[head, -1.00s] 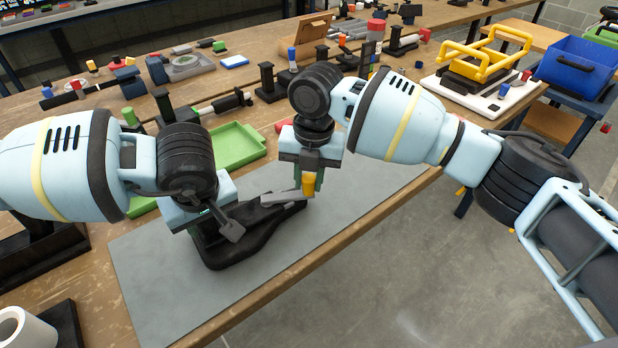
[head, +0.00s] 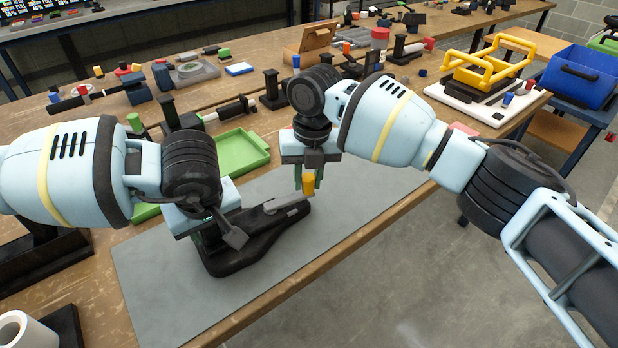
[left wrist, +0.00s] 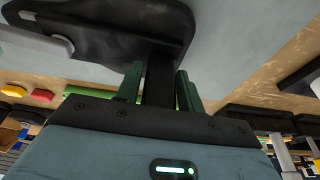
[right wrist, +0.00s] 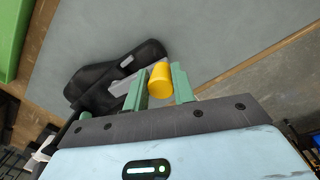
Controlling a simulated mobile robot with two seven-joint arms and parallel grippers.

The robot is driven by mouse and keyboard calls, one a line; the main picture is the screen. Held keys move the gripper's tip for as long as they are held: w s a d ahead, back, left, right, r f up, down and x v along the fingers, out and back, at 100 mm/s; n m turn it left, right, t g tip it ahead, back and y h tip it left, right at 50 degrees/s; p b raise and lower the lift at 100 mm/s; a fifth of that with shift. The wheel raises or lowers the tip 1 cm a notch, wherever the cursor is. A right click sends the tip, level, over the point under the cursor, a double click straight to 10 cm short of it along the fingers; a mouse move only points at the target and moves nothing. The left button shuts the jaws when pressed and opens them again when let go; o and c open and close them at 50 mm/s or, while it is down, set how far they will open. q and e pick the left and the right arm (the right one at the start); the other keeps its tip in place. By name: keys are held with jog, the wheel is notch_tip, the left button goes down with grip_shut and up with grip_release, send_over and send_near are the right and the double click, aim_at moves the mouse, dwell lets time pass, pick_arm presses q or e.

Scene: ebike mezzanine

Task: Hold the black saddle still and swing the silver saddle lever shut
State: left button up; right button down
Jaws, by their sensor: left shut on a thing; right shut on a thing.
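The black saddle (head: 262,240) lies on a grey mat on the bench; it also shows in the left wrist view (left wrist: 120,20) and the right wrist view (right wrist: 95,85). The silver saddle lever (head: 287,203) lies along its top, with a yellow grip (head: 309,184) at its right end. My left gripper (left wrist: 160,85) is shut on a black upright part of the saddle, largely hidden in the head view. My right gripper (right wrist: 160,84) is shut on the lever's yellow grip, which shows between its green fingers.
The grey mat (head: 350,215) is bare right of the saddle, up to the bench's front edge. A green tray (head: 242,152) sits behind the saddle. A white cylinder (head: 22,330) is at front left. Yellow-handled gear on a white board (head: 445,97) stands at far right.

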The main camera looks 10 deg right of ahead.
pick_arm(q)
jog(key=shift+a, duration=0.1)
pick_arm(e)
jog(key=shift+w+d, duration=0.15)
jog(key=shift+w+a+n, duration=0.25)
jog(key=shift+w+n, duration=0.3)
jog(key=shift+n, duration=0.35)
jog(key=shift+w+a+n, duration=0.4)
jog(key=shift+w+n, duration=0.2)
jog(key=shift+n, duration=0.3)
jog(key=c, duration=1.1)
grip_release()
jog(key=shift+s+a, duration=0.1)
jog(key=shift+r, duration=0.2)
jog(key=shift+a+r, duration=0.1)
jog(key=shift+r, duration=3.25)
